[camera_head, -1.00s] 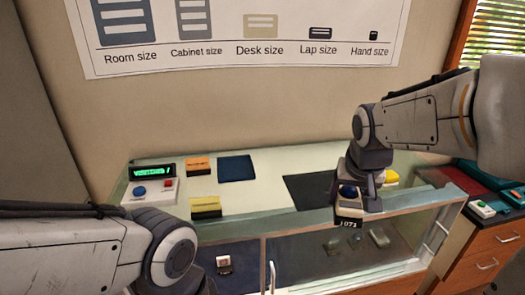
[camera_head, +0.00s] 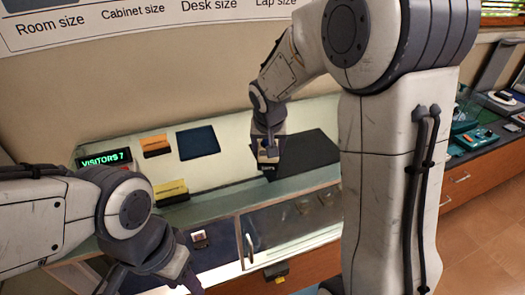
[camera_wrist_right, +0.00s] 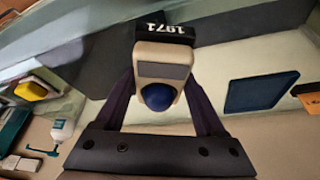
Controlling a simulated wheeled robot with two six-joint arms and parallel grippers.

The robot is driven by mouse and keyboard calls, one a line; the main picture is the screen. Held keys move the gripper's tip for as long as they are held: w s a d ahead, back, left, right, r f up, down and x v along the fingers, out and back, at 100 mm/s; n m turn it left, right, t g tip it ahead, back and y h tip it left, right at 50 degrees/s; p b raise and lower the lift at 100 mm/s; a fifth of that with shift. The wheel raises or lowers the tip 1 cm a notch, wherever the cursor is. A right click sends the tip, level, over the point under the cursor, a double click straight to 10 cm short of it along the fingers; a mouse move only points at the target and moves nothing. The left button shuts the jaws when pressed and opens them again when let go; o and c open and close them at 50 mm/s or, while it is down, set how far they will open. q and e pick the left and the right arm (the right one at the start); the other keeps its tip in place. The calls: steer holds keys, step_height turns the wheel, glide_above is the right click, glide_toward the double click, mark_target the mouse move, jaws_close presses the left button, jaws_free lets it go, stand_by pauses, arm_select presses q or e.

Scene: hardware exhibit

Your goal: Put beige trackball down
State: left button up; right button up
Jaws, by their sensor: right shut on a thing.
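The beige trackball (camera_head: 268,157) has a blue ball and a black tag reading 1971. My right gripper (camera_head: 268,143) is shut on it, near the left edge of the dark mat (camera_head: 310,150) on the glass case. In the right wrist view the trackball (camera_wrist_right: 150,53) sits between the two fingers, ball side toward the palm; whether it touches the surface I cannot tell. My left gripper (camera_head: 150,275) is low at the left in front of the case, partly cut off by the frame's bottom.
On the case top are a blue mat (camera_head: 198,141), an orange block (camera_head: 155,145), a yellow block (camera_head: 172,191) and a VISITORS 7 display (camera_head: 104,157). A counter with devices (camera_head: 478,138) stands at the right. My right arm hides the case's right end.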

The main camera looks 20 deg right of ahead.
steer(key=shift+w+a+f, duration=0.15)
steer(key=shift+w+f, duration=0.05)
steer(key=shift+w, duration=0.05)
steer(key=shift+f, duration=2)
steer(key=shift+f, duration=0.25)
steer(key=o, duration=1.5)
steer(key=shift+r, duration=0.1)
